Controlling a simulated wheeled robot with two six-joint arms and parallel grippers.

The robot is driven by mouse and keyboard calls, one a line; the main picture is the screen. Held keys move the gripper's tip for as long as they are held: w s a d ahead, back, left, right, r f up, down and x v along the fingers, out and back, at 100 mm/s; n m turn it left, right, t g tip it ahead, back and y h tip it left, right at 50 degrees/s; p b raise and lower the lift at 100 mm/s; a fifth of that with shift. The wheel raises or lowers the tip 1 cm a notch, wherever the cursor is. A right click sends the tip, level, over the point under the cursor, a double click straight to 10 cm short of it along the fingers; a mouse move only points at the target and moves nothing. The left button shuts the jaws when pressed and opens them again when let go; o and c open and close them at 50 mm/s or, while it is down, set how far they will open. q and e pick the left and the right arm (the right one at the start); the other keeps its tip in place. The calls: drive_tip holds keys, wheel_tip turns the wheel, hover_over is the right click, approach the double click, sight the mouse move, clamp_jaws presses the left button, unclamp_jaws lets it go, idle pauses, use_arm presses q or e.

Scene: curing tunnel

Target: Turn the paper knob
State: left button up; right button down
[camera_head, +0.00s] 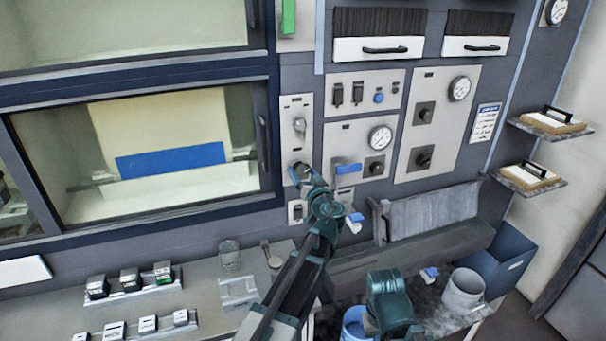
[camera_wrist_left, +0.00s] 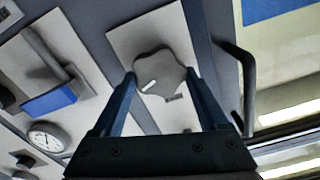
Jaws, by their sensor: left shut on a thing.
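A grey lobed knob (camera_wrist_left: 160,75) with a white pointer mark sits on a light panel plate in the left wrist view. My left gripper (camera_wrist_left: 160,78) is shut on this knob, with one blue finger on each side of it. In the head view my left gripper (camera_head: 297,170) reaches the lower part of the narrow panel beside the oven window, and it hides most of the knob there. A similar grey knob (camera_head: 300,125) shows uncovered higher on that panel. My right gripper is not seen; only a teal part of my right arm shows at the bottom.
A blue-handled lever (camera_head: 347,169) and a round gauge (camera_head: 380,138) are right of the gripper. The oven window (camera_head: 150,150) has a dark handle near its right edge. Small labelled blocks (camera_head: 130,280) stand on the counter below. A bin (camera_head: 463,291) stands lower right.

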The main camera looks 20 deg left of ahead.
use_arm(q)
drive_tip(key=c, duration=0.4)
drive_tip(key=shift+o, duration=0.2)
drive_tip(key=m, duration=0.6)
drive_tip(key=shift+d+f+m, duration=0.1)
drive_tip(key=shift+d+m, duration=0.05)
drive_tip(key=shift+m, duration=0.25)
drive_tip(key=m, duration=0.6)
drive_tip(key=shift+w+f+m, duration=0.1)
drive_tip(key=shift+f+m, duration=0.05)
drive_tip(key=shift+m, duration=0.15)
drive_tip(key=shift+m, duration=0.3)
drive_tip(key=o, duration=1.3)
drive_tip(key=shift+c, duration=0.2)
drive_tip(key=v, duration=1.4)
